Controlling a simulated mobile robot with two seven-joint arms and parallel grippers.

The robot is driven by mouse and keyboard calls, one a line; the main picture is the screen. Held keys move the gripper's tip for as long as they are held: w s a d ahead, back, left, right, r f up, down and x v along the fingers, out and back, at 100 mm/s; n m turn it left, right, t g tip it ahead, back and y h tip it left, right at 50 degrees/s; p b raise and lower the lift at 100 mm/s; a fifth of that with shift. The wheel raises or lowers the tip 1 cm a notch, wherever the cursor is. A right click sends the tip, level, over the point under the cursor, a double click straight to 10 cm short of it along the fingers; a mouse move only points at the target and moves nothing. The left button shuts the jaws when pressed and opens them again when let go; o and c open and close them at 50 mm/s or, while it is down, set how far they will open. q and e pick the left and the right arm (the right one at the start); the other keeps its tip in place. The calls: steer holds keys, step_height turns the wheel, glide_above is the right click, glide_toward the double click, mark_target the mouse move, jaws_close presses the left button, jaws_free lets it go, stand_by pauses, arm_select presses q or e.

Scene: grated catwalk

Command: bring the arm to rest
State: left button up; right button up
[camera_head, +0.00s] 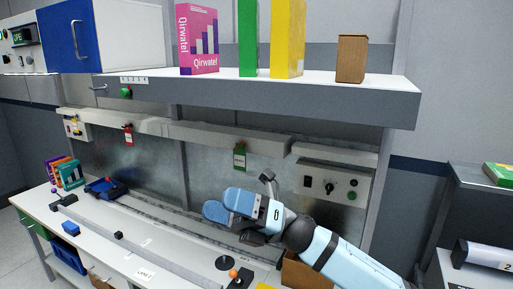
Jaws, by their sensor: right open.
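My right arm comes in from the lower right in light blue, white and black. My right gripper (226,207) is in front of the metal back panel, above the workbench (190,262). Its two blue fingers point left and are open, and I see nothing held between them. My left gripper is not in view.
A shelf (290,95) above holds a pink box (197,40), a green box (248,38), a yellow box (288,40) and a brown box (351,58). A blue tray (106,189) and small blocks lie on the bench's left. A cardboard box (305,274) sits below my arm.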

steer(key=d+f+m+t+h, duration=0.4)
steer(key=f+m+t, duration=0.45)
steer(key=m, duration=0.25)
steer(key=d+f+m+t+h, duration=0.4)
steer(key=f+m+t, duration=0.3)
steer(key=f+m, duration=0.3)
steer(key=d+f+m+t+h, duration=0.4)
steer(key=f+m+t, duration=0.4)
steer(key=m, duration=0.4)
steer(key=s+d+f+m+g+h, duration=0.3)
steer(key=s+d+f, duration=0.4)
steer(key=s+f, duration=0.3)
steer(key=s+d+f+m+g+h, duration=0.4)
steer(key=s+d+f+m, duration=0.3)
steer(key=s+f, duration=0.3)
step_height(320, 180, down, 4)
steer(key=shift+s+r+m+h, duration=0.15)
steer(key=shift+s+m+h, duration=0.05)
steer(key=shift+m+h, duration=0.6)
